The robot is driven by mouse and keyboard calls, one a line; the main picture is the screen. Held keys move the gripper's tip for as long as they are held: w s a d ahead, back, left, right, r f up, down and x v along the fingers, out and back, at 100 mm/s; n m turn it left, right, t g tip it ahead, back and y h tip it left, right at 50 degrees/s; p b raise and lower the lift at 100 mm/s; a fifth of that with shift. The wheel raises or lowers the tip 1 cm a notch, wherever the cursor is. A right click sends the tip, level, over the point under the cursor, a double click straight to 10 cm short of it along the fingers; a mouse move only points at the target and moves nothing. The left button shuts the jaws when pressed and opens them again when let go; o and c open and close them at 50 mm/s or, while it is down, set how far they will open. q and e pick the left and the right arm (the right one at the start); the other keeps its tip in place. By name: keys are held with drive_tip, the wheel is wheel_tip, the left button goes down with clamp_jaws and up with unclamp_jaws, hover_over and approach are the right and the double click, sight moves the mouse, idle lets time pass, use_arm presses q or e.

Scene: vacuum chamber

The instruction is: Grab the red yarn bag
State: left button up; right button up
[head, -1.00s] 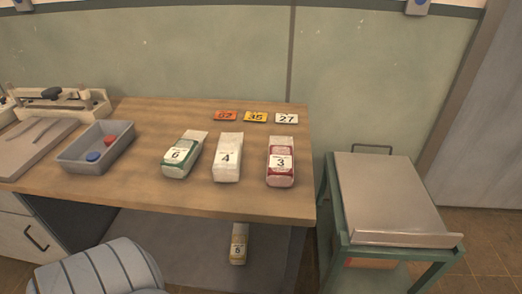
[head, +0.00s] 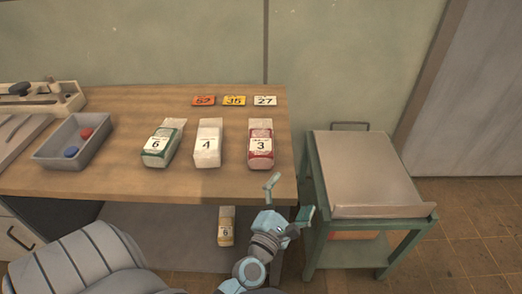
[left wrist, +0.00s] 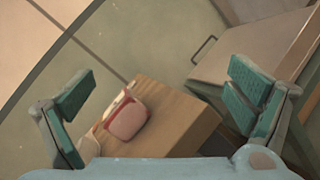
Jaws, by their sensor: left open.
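The red yarn bag (head: 261,150) stands near the right front corner of the table, with a white label reading 3. In the left wrist view the red bag (left wrist: 127,119) shows beyond the fingers, left of the middle between them. My left gripper (head: 289,198) is open and empty, at the table's front right edge, below and right of the bag and apart from it. Its spread fingers also show in the left wrist view (left wrist: 162,95). My right gripper is not in view.
A white bag (head: 208,145) and a green bag (head: 161,145) stand left of the red one. Number cards lie behind. A grey tray (head: 48,150) is at left. A yellow bag (head: 226,228) is on the lower shelf. A green cart (head: 378,212) stands right.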

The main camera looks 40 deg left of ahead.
sight(261, 154)
use_arm(q)
drive_tip(key=s+a+f+n+g+y, duration=0.15)
drive_tip(key=a+n+g+y, duration=0.55)
drive_tip(key=n, duration=0.8)
drive_tip(key=w+a, duration=0.2)
drive_tip(key=w+a+t, duration=0.1)
drive_tip(key=w+a, duration=0.1)
drive_tip(key=w+a+f+t+y, duration=0.1)
drive_tip(key=w+a, duration=0.1)
drive_tip(key=a, duration=0.1)
drive_tip(key=shift+w, duration=0.1)
drive_tip(key=b+x, duration=0.1)
drive_tip(key=x, duration=0.1)
drive_tip(key=f+b+x, duration=0.1)
drive_tip(key=x, duration=0.2)
drive_tip(key=shift+f+b, duration=0.1)
drive_tip(key=shift+b, duration=0.25)
drive_tip(key=shift+w+a, duration=0.15)
drive_tip(key=shift+w, duration=0.2)
drive_tip(key=c, duration=1.5)
drive_tip(key=shift+r, duration=0.25)
